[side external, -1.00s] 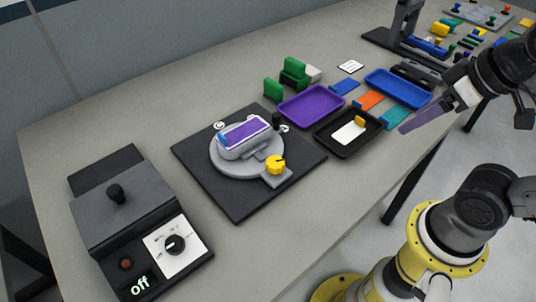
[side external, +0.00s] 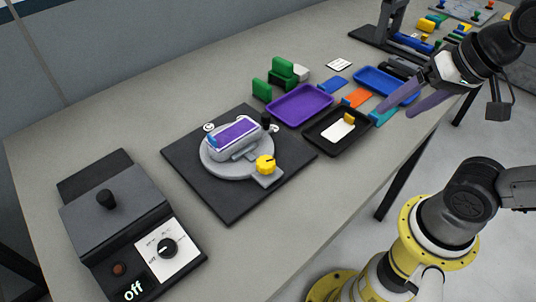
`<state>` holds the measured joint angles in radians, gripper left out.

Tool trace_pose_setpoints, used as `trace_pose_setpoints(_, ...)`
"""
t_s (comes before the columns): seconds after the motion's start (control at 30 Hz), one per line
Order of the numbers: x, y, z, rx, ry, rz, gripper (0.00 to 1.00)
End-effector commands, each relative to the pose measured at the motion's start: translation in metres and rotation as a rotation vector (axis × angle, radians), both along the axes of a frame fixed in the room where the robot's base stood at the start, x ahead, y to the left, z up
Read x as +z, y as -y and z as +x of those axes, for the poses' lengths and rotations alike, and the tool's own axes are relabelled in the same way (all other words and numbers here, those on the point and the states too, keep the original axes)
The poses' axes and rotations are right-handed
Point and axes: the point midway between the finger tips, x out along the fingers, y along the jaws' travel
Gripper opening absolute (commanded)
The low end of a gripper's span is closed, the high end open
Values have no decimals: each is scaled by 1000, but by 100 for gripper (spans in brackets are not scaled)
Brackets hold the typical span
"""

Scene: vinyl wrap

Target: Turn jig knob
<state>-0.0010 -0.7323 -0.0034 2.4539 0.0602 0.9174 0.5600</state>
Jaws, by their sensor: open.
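The jig is a round grey turntable (side external: 222,167) on a black square base plate (side external: 228,207). Its yellow knob (side external: 265,164) sits at the right front of the turntable. A grey block with a purple top (side external: 236,133) and a blue end is seated on the jig. A small black knob (side external: 265,119) stands at the plate's back corner. My gripper (side external: 398,106) is open and empty, with two purple-grey fingers spread apart. It appears over the table's right edge, near the trays, well to the right of the yellow knob.
A dark box with a dial (side external: 167,247) and an "off" display stands at the left front. A purple tray (side external: 330,99), a black tray (side external: 316,143) with a white card, and a blue tray (side external: 414,91) lie right of the jig. Green blocks (side external: 283,72) stand behind.

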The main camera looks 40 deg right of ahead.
Motion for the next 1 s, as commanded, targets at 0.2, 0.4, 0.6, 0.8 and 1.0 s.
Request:
trace_pose_setpoints(0.2,20,-22,29,-433,-77,327,78)
trace_pose_setpoints(0.4,31,-51,67,-835,-228,599,78)
trace_pose_setpoints(0.6,27,-93,115,-1203,-439,770,78)
trace_pose_setpoints(0.8,7,-119,140,-1253,-544,742,78)
trace_pose_setpoints(1.0,-8,-127,142,-1248,-573,708,78)
